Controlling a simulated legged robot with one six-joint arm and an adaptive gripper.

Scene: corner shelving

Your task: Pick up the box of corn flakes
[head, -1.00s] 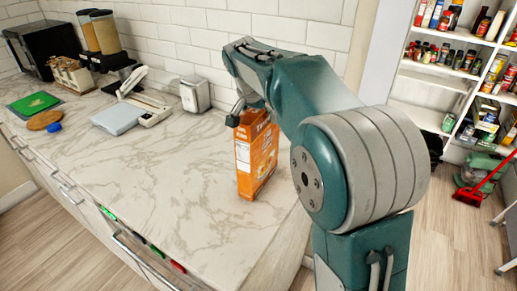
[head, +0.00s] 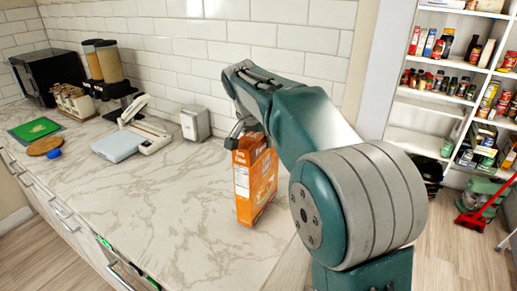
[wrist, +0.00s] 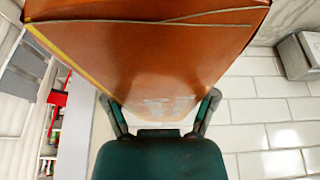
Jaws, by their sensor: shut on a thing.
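The orange corn flakes box (head: 257,185) stands upright at the right part of the marble counter. A white label panel shows on its left side. My gripper (head: 238,132) reaches over from behind and is shut on the upper end of the box. In the wrist view the box (wrist: 150,50) fills the top middle, with the fingers of my gripper (wrist: 162,105) on both sides of it. I cannot tell whether the box's bottom touches the counter or hangs just above it.
The marble counter (head: 150,200) is clear left of the box. Stocked shelves (head: 412,117) and a red broom (head: 487,205) are at right.

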